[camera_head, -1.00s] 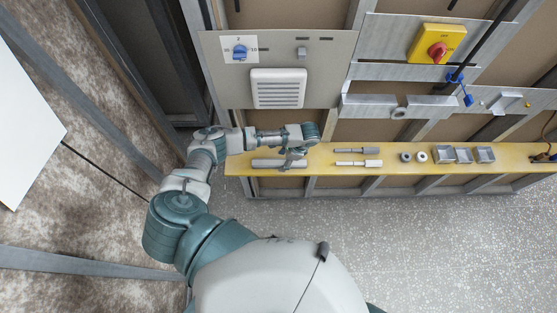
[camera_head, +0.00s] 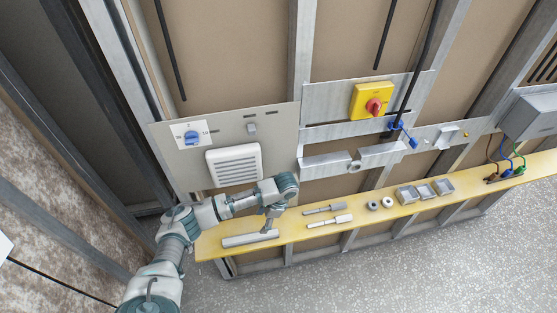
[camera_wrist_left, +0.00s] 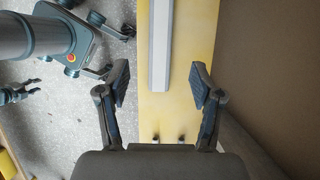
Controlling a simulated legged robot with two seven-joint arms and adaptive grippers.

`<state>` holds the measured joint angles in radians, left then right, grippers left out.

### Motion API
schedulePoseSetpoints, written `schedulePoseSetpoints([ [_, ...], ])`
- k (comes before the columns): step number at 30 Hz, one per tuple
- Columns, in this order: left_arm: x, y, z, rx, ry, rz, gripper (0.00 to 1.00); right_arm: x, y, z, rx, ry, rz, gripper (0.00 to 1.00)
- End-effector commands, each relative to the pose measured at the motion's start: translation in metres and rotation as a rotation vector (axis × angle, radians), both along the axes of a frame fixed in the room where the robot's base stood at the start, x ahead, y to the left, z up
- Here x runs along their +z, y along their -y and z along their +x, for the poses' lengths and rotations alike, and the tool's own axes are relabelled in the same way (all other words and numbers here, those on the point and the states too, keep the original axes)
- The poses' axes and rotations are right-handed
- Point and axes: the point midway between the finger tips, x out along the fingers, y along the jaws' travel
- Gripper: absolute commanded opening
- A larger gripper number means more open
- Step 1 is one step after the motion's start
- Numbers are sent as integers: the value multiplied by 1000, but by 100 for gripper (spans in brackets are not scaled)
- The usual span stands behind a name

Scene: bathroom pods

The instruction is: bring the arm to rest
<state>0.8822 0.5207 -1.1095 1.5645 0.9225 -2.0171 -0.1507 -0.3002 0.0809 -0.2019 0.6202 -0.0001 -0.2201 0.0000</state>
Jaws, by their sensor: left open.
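My left gripper (camera_head: 268,225) hangs over the yellow shelf, near the right end of a long grey bar (camera_head: 245,240) that lies there. My left arm reaches in from the lower left of the head view. At the left of the wrist view a small gripper (camera_wrist_left: 18,93), likely my right one, hangs over the floor; its jaws are too small to judge.
The yellow shelf (camera_head: 300,228) also holds two handled tools (camera_head: 328,220), two rings (camera_head: 380,204) and small metal boxes (camera_head: 425,192). Behind are a vent grille (camera_head: 233,165), a blue knob (camera_head: 192,137) and a yellow-red switch (camera_head: 371,102). Grey floor (camera_head: 400,270) in front is clear.

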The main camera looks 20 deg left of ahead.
Motion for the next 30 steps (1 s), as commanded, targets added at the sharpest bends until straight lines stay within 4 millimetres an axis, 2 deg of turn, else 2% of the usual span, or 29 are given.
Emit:
schedulePoseSetpoints([
  [5,-3,-2,-2,-1,0,-7,66,0,10,0,-2,1,-12,40],
  [8,-15,12,-12,-15,10,-49,66,0,12,1,-2,1,-14,40],
  [11,-37,45,-36,-25,44,-143,66,0,11,1,-2,1,-13,40],
  [15,-60,101,-80,30,137,-330,66,0,0,1,-4,1,1,40],
  [19,-65,125,-115,174,242,-475,66,0,-12,0,-4,0,14,40],
  [23,-64,119,-141,355,349,-539,66,0,-11,0,-2,0,14,40],
  [30,-61,75,-175,592,479,-515,66,0,2,0,0,0,-3,40],
])
